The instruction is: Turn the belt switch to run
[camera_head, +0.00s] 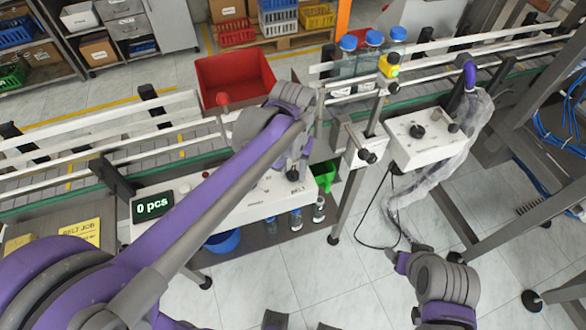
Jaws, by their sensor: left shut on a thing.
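A white control panel (228,214) stands along the front of the conveyor, with a green-lit display (153,206) reading "0 pcs". A black knob at its right end looks like the belt switch (293,175). My left arm reaches across the panel, and my left gripper (297,165) points down at this knob, shut on it. The fingers are small and the wrist covers part of them, so which way the switch is turned is not clear.
Several blue-capped bottles (372,52) stand on the conveyor at the back. A red bin (235,75) is behind it. A white box (425,140) with a black knob is right of the panel. A yellow "BELT JOB" note (80,236) lies left.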

